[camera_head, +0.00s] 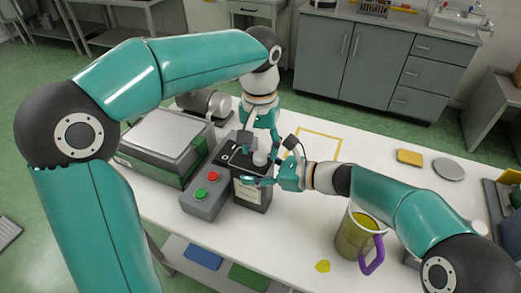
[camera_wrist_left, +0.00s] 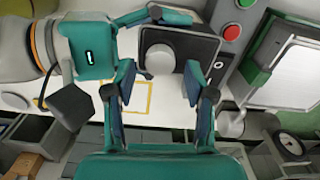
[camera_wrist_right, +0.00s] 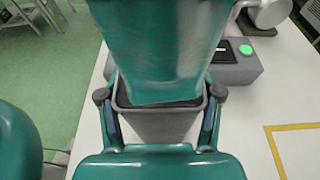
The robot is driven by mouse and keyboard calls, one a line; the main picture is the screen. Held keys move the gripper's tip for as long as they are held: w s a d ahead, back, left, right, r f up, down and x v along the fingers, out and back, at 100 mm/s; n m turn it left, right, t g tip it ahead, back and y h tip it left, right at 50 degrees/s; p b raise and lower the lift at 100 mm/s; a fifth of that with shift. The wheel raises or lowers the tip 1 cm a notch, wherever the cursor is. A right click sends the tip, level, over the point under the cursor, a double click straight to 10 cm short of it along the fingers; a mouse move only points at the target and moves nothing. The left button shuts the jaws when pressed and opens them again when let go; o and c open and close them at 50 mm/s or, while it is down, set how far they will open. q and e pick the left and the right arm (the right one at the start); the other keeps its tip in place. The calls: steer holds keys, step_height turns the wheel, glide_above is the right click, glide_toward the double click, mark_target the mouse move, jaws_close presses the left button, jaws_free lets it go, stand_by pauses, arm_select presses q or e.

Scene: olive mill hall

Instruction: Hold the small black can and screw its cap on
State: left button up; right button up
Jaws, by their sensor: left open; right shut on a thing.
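The small black can (camera_head: 252,192) stands upright on the white table, with a pale label on its front. My right gripper (camera_head: 268,179) is shut on its sides; in the right wrist view the fingers flank the can (camera_wrist_right: 160,122), partly hidden by my left arm. A pale round cap (camera_head: 261,157) is at the top of the can. In the left wrist view the cap (camera_wrist_left: 160,59) shows as a grey disc over the black top; I cannot tell whether it is threaded. My left gripper (camera_wrist_left: 156,84) is open above the can, its fingers apart and not touching the cap.
A control box (camera_head: 205,192) with red and green buttons stands close left of the can, beside a green-based machine (camera_head: 165,140). A jug (camera_head: 352,238) of yellow liquid with a purple handle stands front right. A yellow square outline (camera_head: 318,134) marks clear table behind.

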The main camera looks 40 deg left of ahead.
arm_select(q)
steer(key=shift+r, duration=2.6)
arm_select(e)
steer(key=shift+f, duration=0.15)
steer(key=o, duration=1.6)
steer(key=v, duration=1.2)
steer(key=shift+s, duration=0.1)
